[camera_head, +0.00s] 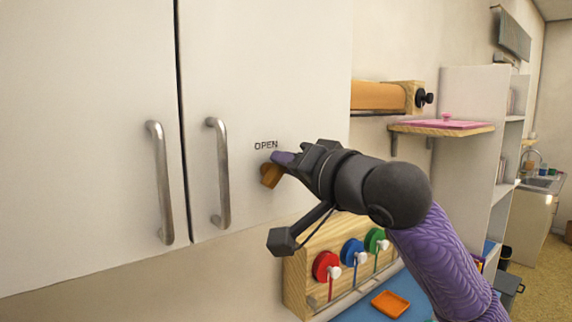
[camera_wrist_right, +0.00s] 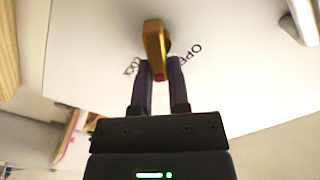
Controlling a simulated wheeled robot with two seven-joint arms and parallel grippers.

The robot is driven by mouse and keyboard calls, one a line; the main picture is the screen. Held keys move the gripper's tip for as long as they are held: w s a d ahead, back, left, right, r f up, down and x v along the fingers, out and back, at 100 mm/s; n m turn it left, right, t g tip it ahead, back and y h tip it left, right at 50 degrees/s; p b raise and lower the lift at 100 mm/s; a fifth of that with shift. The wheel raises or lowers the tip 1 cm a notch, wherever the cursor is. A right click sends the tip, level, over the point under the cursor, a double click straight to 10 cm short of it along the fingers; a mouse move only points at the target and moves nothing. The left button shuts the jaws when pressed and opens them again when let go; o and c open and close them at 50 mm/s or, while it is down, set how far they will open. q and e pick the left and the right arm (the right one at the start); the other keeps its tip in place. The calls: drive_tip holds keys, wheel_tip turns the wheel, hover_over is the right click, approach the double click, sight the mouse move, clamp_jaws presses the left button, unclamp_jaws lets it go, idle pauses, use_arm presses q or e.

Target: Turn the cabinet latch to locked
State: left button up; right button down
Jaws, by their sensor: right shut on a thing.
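The cabinet latch (camera_head: 270,175) is a small golden-orange knob on the white right-hand cabinet door, just below the printed word OPEN. In the right wrist view the latch (camera_wrist_right: 155,42) stands out from the door as an elongated handle, with a bit of red at its near end. My right gripper (camera_head: 283,160) reaches it from the right. Its two purple fingers (camera_wrist_right: 160,70) are closed on the latch from both sides. Part of OPEN and a second, blurred label show beside the fingers. My left gripper is out of view.
Two vertical metal door handles (camera_head: 219,172) stand left of the latch. Below right is a wooden board (camera_head: 295,275) with red, blue and green discs, and an orange tray (camera_head: 390,304). A shelf with a pink board (camera_head: 445,125) is at the right.

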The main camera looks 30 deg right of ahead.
drive_tip(key=shift+d+f+m+p, duration=0.15)
drive_tip(key=shift+m+p, duration=0.25)
drive_tip(key=shift+m, duration=1.1)
drive_tip(key=shift+f+m+p, duration=0.3)
drive_tip(key=shift+m+p, duration=0.1)
drive_tip(key=shift+m, duration=1.1)
drive_tip(key=shift+d+f+m+p, duration=0.15)
drive_tip(key=shift+m+p, duration=0.25)
drive_tip(key=shift+m, duration=1.1)
drive_tip(key=shift+f, duration=0.15)
drive_tip(key=c, duration=0.6)
unclamp_jaws()
drive_tip(key=s+b, duration=0.3)
drive_tip(key=s, duration=0.6)
drive_tip(key=shift+s+d, duration=0.35)
drive_tip(key=shift+s, duration=0.05)
